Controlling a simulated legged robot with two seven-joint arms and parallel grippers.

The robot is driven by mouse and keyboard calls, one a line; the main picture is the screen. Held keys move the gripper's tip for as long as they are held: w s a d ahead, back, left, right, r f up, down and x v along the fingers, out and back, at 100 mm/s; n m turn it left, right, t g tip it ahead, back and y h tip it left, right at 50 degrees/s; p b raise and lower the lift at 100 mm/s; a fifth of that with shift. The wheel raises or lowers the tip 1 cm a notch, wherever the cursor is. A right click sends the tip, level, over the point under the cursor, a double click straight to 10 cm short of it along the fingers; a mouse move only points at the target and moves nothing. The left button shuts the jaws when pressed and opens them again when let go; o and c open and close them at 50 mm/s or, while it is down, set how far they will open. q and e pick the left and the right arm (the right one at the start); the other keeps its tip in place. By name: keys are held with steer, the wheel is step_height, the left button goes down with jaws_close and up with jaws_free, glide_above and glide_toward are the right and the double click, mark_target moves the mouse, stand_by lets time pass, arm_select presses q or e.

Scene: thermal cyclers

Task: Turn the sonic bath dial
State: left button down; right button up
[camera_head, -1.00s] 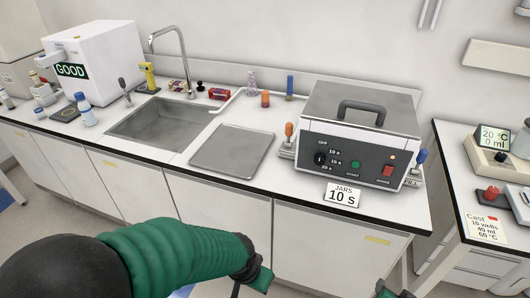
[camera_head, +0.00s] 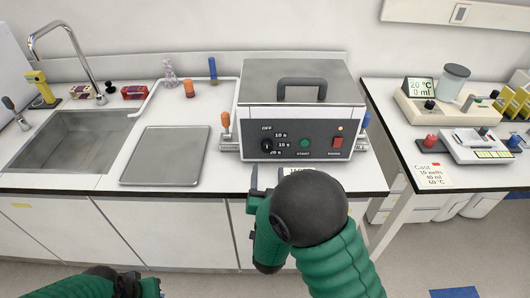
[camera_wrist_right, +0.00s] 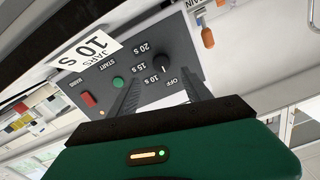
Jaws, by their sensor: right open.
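The sonic bath (camera_head: 340,124) is a grey-lidded box with a dark front panel on the bench. Its black dial (camera_head: 267,144) is at the panel's left, beside the labels OFF, 10 s, 15 s and 20 s; I cannot tell its setting. My right gripper (camera_head: 266,175) is open and empty, below and in front of the dial. In the right wrist view, upside down, the dial (camera_wrist_right: 162,69) shows between and beyond the spread fingers (camera_wrist_right: 162,88), apart from them. My left gripper (camera_head: 138,284) is low at the left; its fingers do not show clearly.
A JARS 10 S card (camera_wrist_right: 88,50) is at the bath's front, mostly hidden by my arm in the head view. A metal tray (camera_head: 165,155) and a sink (camera_head: 85,142) lie further left.

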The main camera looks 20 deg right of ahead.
mark_target(267, 150)
steer(key=x, duration=0.7)
steer(key=shift+w+a+p, duration=0.2)
steer(key=shift+w+p, duration=0.1)
steer(key=shift+p, duration=0.05)
steer(key=shift+w+d, duration=0.4)
steer(key=shift+w, duration=0.1)
steer(key=shift+a, duration=0.1)
jaws_close()
